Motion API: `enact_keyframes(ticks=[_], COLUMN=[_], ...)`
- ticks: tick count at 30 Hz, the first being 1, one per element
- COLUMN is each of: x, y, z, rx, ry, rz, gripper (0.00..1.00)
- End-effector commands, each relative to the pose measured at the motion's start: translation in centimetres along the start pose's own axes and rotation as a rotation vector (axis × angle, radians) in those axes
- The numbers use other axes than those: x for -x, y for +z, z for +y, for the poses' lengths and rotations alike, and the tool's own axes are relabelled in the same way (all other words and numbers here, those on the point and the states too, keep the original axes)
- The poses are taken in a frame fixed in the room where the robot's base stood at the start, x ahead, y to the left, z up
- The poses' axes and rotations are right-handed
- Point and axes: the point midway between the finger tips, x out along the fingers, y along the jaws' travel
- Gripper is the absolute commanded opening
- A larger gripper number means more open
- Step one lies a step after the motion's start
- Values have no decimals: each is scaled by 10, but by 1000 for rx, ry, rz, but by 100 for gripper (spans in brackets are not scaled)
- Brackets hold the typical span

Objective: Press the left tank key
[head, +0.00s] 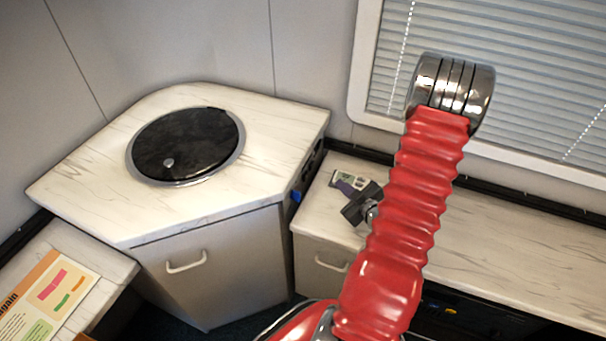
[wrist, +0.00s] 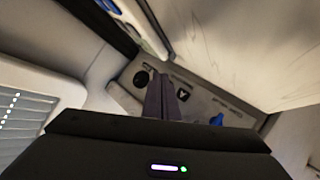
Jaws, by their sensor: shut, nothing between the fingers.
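My gripper (head: 345,186) is low over the right-hand counter, near the side of the corner cabinet. In the wrist view its dark fingers (wrist: 161,96) are together and empty, pointing toward a pale panel (wrist: 205,103) with a round black part (wrist: 141,78), a dark square part (wrist: 183,92) and a blue part (wrist: 217,119). I cannot make out which part is the left tank key, nor whether the fingers touch anything.
The corner cabinet (head: 270,150) has a round black lid (head: 188,143) on top and a blue part (head: 296,196) on its side. The right-hand counter (head: 510,255) runs clear below a window blind (head: 540,75). A printed sheet (head: 45,300) lies at lower left.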

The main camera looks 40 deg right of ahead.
Motion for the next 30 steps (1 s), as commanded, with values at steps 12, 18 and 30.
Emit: enact_keyframes(ticks=[12, 18, 30], x=[12, 12, -4], y=[17, 16, 3], z=[-4, -4, -16], rx=[-33, -33, -32], ry=[31, 30, 28], rz=[66, 65, 66], gripper=[0, 0, 0])
